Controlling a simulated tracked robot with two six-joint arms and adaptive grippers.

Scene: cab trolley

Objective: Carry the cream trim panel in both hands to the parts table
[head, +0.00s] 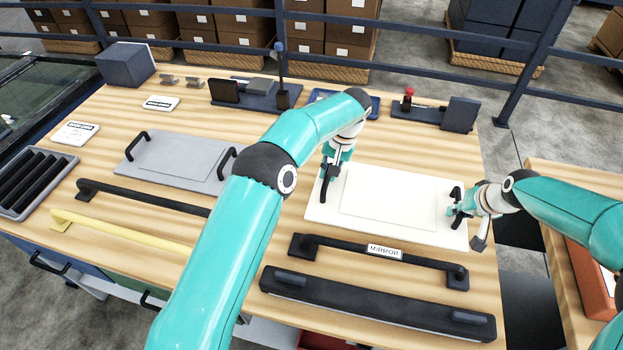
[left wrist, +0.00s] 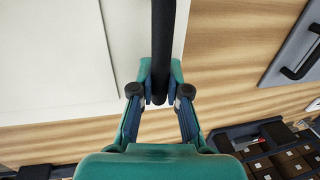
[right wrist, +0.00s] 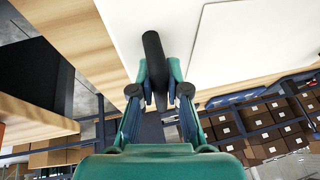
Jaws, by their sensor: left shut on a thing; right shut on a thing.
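The cream trim panel (head: 392,207) lies on or just above the wooden table (head: 285,222), with a black handle at each short end. My left gripper (head: 328,172) is shut on its left handle (head: 324,187). In the left wrist view the fingers (left wrist: 160,88) close around the black bar beside the cream panel (left wrist: 50,60). My right gripper (head: 458,208) is shut on the right handle (head: 456,194). In the right wrist view the fingers (right wrist: 157,85) close around that handle (right wrist: 152,50). I cannot tell whether the panel touches the table.
A grey panel (head: 178,160) with black handles lies to the left. A black bar labelled MIRROR (head: 345,250) and a long dark bar (head: 380,303) lie in front. Fixtures stand behind. Another wooden table (head: 545,180) with an orange item (head: 590,275) stands right, across a gap.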

